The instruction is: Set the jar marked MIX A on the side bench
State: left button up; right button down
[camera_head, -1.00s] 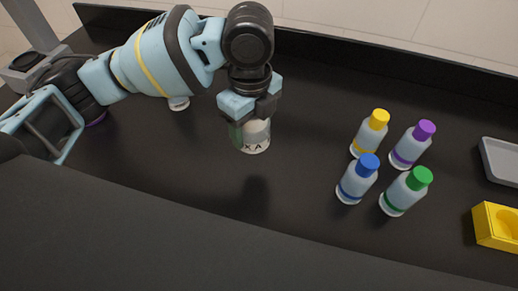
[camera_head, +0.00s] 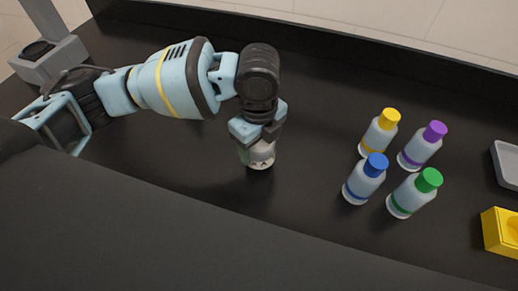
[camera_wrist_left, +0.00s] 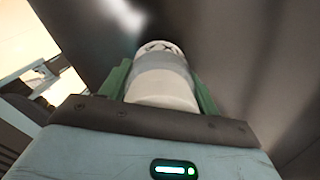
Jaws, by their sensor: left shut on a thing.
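The jar (camera_head: 260,158) is pale with dark lettering on its side, of which only the end of the mark shows in the head view. It also shows in the left wrist view (camera_wrist_left: 162,82), between the green finger pads. My left gripper (camera_head: 257,140) is shut on the jar from above. I cannot tell from these views whether the jar touches the dark bench top (camera_head: 215,185) or hangs just above it. The gripper hides the jar's upper part. My right gripper is not in view.
Several capped bottles stand to the right: yellow (camera_head: 379,133), purple (camera_head: 422,146), blue (camera_head: 365,179) and green (camera_head: 414,193). A yellow block (camera_head: 500,232) and a grey tray (camera_head: 507,164) sit at the right edge. A grey device (camera_head: 48,58) stands at the back left.

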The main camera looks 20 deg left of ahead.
pick_arm(q)
notch_tip(320, 180, down, 2)
jog(key=shift+f, duration=0.25)
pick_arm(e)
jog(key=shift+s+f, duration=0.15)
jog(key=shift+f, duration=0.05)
pick_arm(q)
jog(key=o, duration=1)
jog(key=shift+f, duration=0.15)
jog(key=shift+c, duration=0.2)
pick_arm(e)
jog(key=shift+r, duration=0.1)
pick_arm(q)
jog(key=shift+r, duration=0.5)
notch_tip(320, 180, up, 10)
jog(key=shift+r+p, duration=0.15)
jog(key=shift+p, duration=0.35)
jog(key=shift+r, duration=0.55)
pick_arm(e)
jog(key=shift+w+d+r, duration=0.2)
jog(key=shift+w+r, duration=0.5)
